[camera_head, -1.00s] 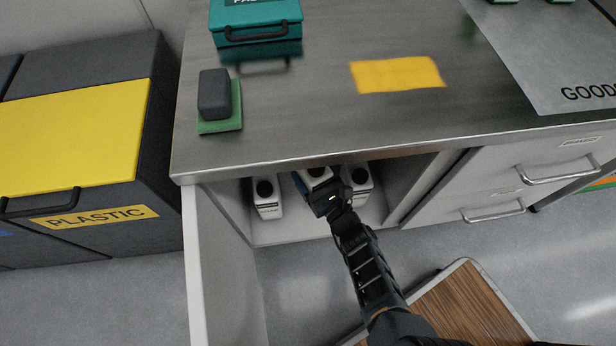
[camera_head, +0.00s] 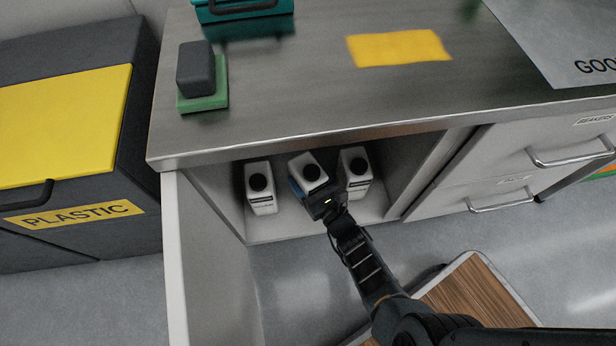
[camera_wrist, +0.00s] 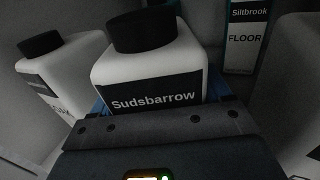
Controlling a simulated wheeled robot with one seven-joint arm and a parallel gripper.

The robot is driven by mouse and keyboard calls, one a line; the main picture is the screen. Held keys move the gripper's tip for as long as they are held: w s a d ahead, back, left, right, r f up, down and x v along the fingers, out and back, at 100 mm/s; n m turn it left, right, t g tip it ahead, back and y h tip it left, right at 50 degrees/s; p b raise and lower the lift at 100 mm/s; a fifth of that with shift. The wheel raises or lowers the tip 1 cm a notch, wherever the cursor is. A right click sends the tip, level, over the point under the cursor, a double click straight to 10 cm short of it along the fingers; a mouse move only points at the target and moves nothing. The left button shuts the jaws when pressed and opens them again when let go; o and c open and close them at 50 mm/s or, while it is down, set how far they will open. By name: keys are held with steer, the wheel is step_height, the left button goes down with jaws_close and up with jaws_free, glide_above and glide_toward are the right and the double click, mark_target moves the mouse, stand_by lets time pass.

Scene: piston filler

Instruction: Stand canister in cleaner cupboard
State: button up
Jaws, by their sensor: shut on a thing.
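A white canister with a black cap (camera_head: 307,170) is inside the open cupboard (camera_head: 285,231), between two other canisters. My gripper (camera_head: 316,190) is shut on it, reaching in from the front. In the wrist view the held canister (camera_wrist: 150,62) shows a dark label reading "Sudsbarrow", and blue finger parts show at its sides. It looks slightly tilted in the head view. Whether its base touches the cupboard floor is hidden.
A white canister (camera_head: 261,190) stands to the left and another (camera_head: 356,172) stands close on the right. The cupboard door (camera_head: 205,270) is open at left. The countertop (camera_head: 300,95) overhangs the opening. Drawers (camera_head: 520,165) are at right.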

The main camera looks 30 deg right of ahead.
steer(key=o, duration=1.8)
steer(key=shift+f, duration=0.1)
steer(key=s+p, duration=0.4)
steer(key=s, duration=0.8)
steer(key=shift+p, duration=0.35)
